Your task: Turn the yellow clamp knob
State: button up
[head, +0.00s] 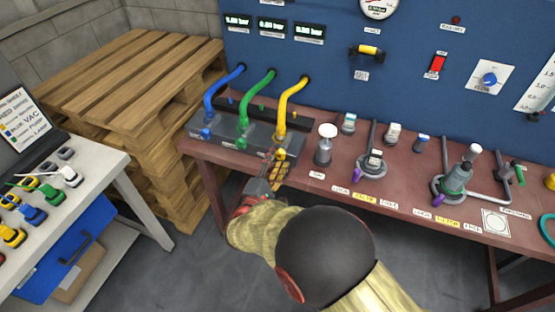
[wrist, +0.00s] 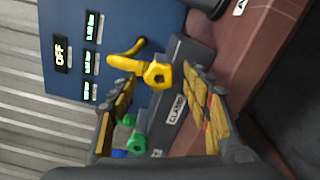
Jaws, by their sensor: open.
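The yellow clamp knob (wrist: 157,75) shows in the wrist view on the front of a dark grey clamp block, at the foot of the yellow hose (wrist: 122,64). In the head view the knob (head: 280,153) is small and partly hidden by my gripper (head: 279,168). My gripper is open in the wrist view (wrist: 161,84), with one padded finger on each side of the knob. Gaps show between the knob and both fingers, and nothing is held. I cannot tell exactly how far the fingertips reach past the knob.
The green knob (wrist: 138,143) sits beside the yellow one, with the blue knob (wrist: 119,154) beyond. In the head view a white-topped cylinder (head: 325,145) stands right of the block. A blue panel (head: 330,85) rises behind the bench; wooden pallets (head: 130,75) are at left.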

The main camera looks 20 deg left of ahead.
jog(key=s+a, duration=0.1)
jog(key=s, duration=1)
jog(key=shift+s, duration=0.3)
